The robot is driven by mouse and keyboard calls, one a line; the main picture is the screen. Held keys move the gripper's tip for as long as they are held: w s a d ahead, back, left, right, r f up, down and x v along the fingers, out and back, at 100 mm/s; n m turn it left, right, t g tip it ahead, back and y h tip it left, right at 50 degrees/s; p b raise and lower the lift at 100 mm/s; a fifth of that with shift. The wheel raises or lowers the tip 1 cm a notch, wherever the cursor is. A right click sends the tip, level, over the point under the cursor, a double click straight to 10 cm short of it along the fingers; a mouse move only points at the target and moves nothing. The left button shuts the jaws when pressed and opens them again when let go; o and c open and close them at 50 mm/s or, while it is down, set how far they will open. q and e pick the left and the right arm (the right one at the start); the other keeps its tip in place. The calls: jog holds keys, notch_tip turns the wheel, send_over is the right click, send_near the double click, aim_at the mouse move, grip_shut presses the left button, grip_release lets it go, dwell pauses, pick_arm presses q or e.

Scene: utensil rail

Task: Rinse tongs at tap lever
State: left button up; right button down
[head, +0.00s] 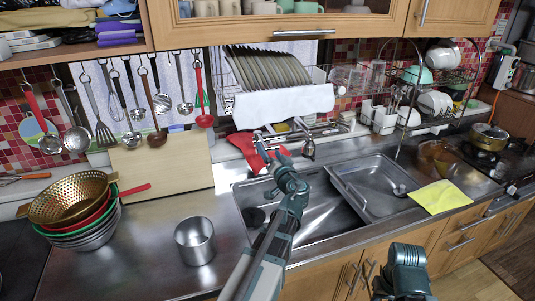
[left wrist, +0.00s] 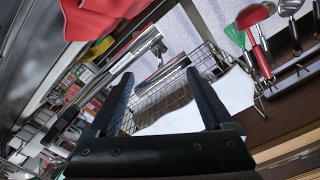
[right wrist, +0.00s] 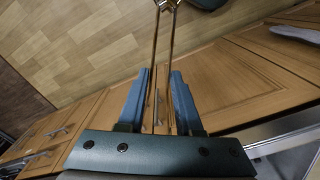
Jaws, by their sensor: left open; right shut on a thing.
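The metal tap (head: 308,148) stands at the back of the sink, and its tubes also show in the left wrist view (left wrist: 122,68). I cannot make out the lever clearly. My left gripper (head: 268,147) is open and empty over the sink's back left edge, close to the tap; its spread fingers show in the left wrist view (left wrist: 160,100). My right gripper (right wrist: 160,98) is shut on the tongs (right wrist: 163,45), two thin copper-coloured arms in the right wrist view. In the head view, only my right arm shows low in front of the cabinets; the tongs are hidden there.
The double sink (head: 318,215) is open. A metal pot (head: 195,241) and stacked colanders (head: 75,215) stand left. A dish rack (head: 270,80) hangs above the tap.

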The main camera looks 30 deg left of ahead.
aim_at(267, 148)
pick_arm(q)
jog(key=shift+x, duration=1.55)
grip_shut()
